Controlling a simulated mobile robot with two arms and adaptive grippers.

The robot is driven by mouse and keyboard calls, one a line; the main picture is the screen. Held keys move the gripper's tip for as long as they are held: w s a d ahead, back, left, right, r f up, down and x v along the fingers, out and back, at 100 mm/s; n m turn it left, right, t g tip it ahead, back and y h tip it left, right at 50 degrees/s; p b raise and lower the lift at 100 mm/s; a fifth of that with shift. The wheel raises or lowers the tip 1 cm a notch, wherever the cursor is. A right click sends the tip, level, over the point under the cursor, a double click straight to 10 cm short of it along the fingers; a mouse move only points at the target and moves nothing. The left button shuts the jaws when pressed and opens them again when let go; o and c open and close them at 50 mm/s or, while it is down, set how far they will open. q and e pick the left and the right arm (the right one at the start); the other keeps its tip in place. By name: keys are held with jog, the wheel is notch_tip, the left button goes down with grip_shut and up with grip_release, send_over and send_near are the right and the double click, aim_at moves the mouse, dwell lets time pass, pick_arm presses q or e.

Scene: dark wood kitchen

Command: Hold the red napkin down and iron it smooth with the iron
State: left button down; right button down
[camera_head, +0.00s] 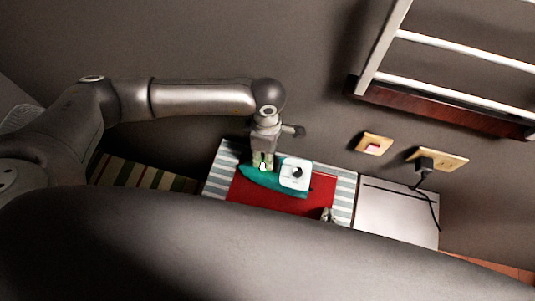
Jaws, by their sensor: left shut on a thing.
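The red napkin (259,198) lies flat on a striped cloth (217,180). A teal and white iron (295,174) rests over the upper part of the napkin, its white end to the right. My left gripper (263,165) reaches down from above and is shut on the iron at its left part. A small grey piece of my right gripper (327,214) shows at the napkin's lower right. The rest of it is hidden behind my large dark arm in front, so its jaws cannot be made out. The napkin's lower edge is hidden too.
A pale flat-topped appliance (398,211) stands right of the cloth. A black plug (424,165) with a cord sits in a wall outlet (452,159). A wall switch (373,144) and a white rack (450,47) are above. A striped rug (140,176) lies lower left.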

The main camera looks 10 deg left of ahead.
pick_arm(q)
jog(key=shift+w+a, duration=0.15)
jog(key=shift+a, duration=1.05)
pick_arm(e)
jog(key=shift+s+f, duration=0.15)
pick_arm(q)
jog(key=shift+r, duration=0.2)
jog(key=shift+r, duration=2.4)
jog(key=shift+r, duration=0.1)
